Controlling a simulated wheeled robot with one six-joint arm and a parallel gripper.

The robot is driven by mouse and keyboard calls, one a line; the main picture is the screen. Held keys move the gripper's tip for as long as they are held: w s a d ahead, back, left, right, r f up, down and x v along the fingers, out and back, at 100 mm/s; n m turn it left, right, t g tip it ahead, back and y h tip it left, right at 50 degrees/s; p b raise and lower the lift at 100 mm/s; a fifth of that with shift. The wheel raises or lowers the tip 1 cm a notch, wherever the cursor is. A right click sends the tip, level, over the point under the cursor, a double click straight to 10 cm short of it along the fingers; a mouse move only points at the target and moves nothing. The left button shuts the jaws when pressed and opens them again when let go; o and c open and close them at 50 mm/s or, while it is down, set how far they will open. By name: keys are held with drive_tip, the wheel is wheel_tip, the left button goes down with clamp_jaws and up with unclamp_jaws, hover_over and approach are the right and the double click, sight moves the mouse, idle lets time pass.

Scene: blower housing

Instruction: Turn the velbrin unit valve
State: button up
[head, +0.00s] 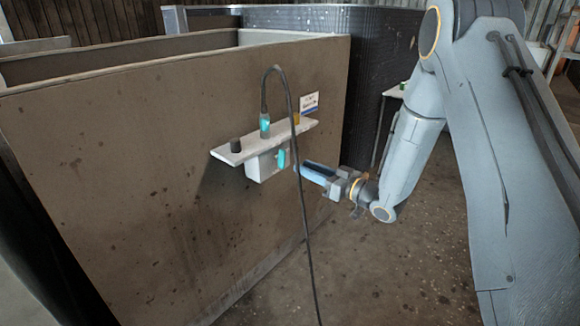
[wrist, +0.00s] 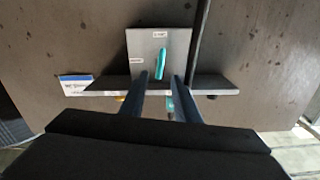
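The valve is a teal handle (head: 281,159) on a pale box (head: 262,165) under a shelf on the brown panel. In the wrist view the handle (wrist: 161,63) stands slightly tilted on the face of the light grey box (wrist: 180,45), which has small labels. My gripper (head: 302,168) is just to the right of the handle in the head view and points at it. In the wrist view my gripper's two fingers (wrist: 160,78) are apart, with the handle beyond their tips and in line with the gap. Nothing is held; contact is not visible.
The pale shelf (head: 228,156) carries a dark knob (head: 236,145), a glowing teal connector (head: 265,124) and a yellow part (head: 296,118). A black cable (head: 303,215) arches from the connector and hangs close to my gripper. A sign (head: 309,103) is behind. Floor at right is clear.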

sight(285, 159)
drive_tip(key=b+x, duration=0.1)
drive_tip(key=x, duration=0.6)
drive_tip(key=shift+w+a, duration=0.1)
drive_tip(key=shift+a, duration=0.05)
drive_tip(key=shift+r, duration=0.1)
clamp_jaws()
